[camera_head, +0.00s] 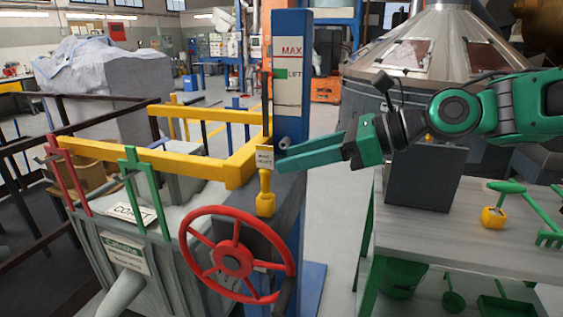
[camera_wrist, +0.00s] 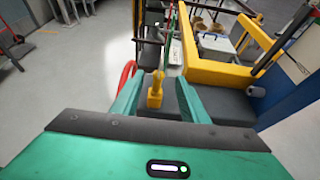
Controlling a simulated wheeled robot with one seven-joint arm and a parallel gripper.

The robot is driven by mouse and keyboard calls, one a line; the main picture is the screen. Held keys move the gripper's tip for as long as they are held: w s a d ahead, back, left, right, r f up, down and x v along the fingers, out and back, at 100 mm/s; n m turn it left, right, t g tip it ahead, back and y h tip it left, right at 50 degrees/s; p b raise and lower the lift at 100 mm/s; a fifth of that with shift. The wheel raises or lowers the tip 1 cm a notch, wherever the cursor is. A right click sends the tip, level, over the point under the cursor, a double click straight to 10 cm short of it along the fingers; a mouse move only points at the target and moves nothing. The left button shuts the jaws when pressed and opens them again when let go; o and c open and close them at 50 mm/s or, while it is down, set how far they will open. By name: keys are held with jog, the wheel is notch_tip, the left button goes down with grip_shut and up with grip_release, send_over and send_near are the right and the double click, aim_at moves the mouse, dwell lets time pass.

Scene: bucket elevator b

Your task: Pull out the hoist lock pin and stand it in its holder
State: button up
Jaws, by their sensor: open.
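The yellow hoist lock pin (camera_head: 265,203) stands upright on the grey block behind the red handwheel, just below a small white label. It also shows in the wrist view (camera_wrist: 155,91), in the gap between my two fingers. My gripper (camera_head: 281,158) is green, open and empty. Its fingertips are above and slightly right of the pin in the head view, apart from it. The pin's lower end is hidden in the block. A small yellow cup (camera_head: 493,217), perhaps the holder, sits on the grey workbench at right.
A red handwheel (camera_head: 232,258) stands in front of the block. A blue post (camera_head: 291,80) rises behind it, and a yellow rail (camera_head: 160,158) runs to the left. The workbench (camera_head: 440,240) carries a dark box and green tools.

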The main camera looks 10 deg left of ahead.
jog(key=v, duration=0.5)
jog(key=shift+d+r, duration=0.15)
jog(key=shift+d, duration=0.2)
jog(key=d+f+n+t+h, duration=0.1)
jog(key=d+f+n+h, duration=0.15)
jog(key=d+f, duration=0.45)
jog(key=d+f+n+t+h, duration=0.1)
jog(key=d+f+n+h, duration=0.2)
jog(key=d, duration=0.7)
jog(key=d+f+n+t+h, duration=0.1)
jog(key=d+f+h, duration=0.35)
jog(key=d, duration=0.45)
jog(key=s+d+f+n+g+h, duration=0.1)
jog(key=s+d+f+n+g, duration=0.1)
jog(key=s+d, duration=0.7)
jog(key=s+d+f+n+g+h, duration=0.2)
jog(key=s+d+f+n, duration=0.2)
jog(key=s, duration=0.7)
jog(key=d+f, duration=0.2)
jog(key=d, duration=0.2)
jog(key=shift+d+f, duration=0.35)
jog(key=shift+d, duration=0.05)
